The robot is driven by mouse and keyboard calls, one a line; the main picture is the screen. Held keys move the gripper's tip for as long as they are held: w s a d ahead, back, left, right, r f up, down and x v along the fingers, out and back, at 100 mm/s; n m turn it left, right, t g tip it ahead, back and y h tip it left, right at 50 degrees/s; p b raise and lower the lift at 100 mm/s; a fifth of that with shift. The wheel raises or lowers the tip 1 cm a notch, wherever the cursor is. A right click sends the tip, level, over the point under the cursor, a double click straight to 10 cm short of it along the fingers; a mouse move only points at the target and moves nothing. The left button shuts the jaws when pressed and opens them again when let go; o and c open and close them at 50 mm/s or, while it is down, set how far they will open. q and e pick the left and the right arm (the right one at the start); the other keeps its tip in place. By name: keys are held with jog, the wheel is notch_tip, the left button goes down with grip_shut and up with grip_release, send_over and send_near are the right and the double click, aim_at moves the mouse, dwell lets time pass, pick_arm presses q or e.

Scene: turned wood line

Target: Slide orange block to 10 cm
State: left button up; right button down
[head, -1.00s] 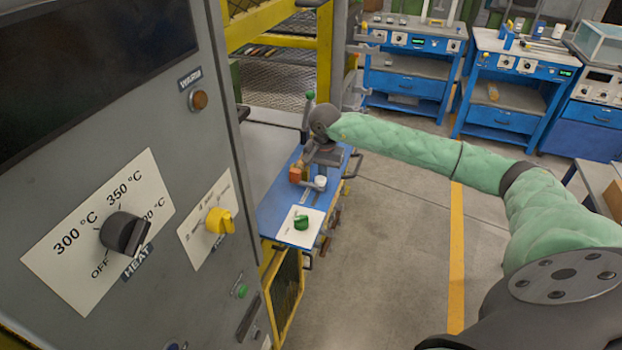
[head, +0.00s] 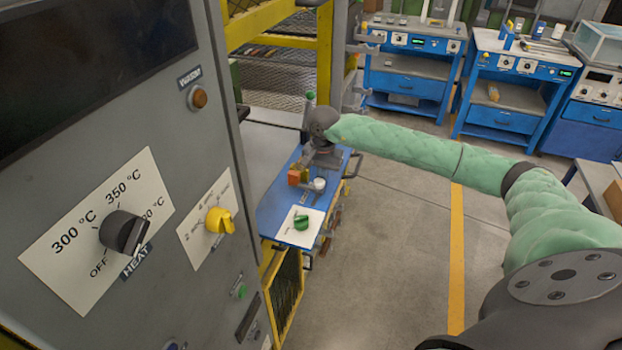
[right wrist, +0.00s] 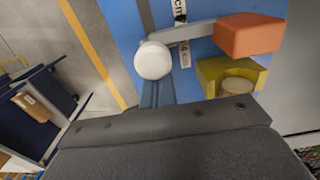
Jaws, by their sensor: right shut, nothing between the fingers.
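The orange block (head: 294,178) sits on the blue bench top in the head view, beside a round white knob (head: 319,184). In the right wrist view the orange block (right wrist: 250,35) is at the upper right, at the end of a grey bar that runs to the white knob (right wrist: 153,59). A scale strip (right wrist: 183,40) marked "cm" and "4" passes under the bar. My right gripper (head: 318,160) is shut and empty, just behind the block in the head view. Its fingertips are hard to make out in both views. My left gripper is out of view.
A yellow block-like part (right wrist: 230,75) with a round wooden piece lies close to the orange block. A green knob on a white plate (head: 301,222) is at the bench's near end. A grey control panel (head: 120,180) stands close on the left.

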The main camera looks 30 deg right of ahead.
aim_at(318, 183)
jog(key=shift+s+a+b, duration=0.4)
jog(key=shift+s+a, duration=0.85)
jog(key=shift+a, duration=0.15)
dwell(1.8)
jog(key=shift+r, duration=0.2)
jog(key=shift+w+d+r, duration=0.15)
jog(key=shift+r, duration=0.95)
jog(key=shift+w+d+r, duration=0.1)
jog(key=shift+d+r, duration=0.05)
jog(key=shift+r, duration=1)
jog(key=shift+w+d+r, duration=0.15)
jog(key=shift+r, duration=0.95)
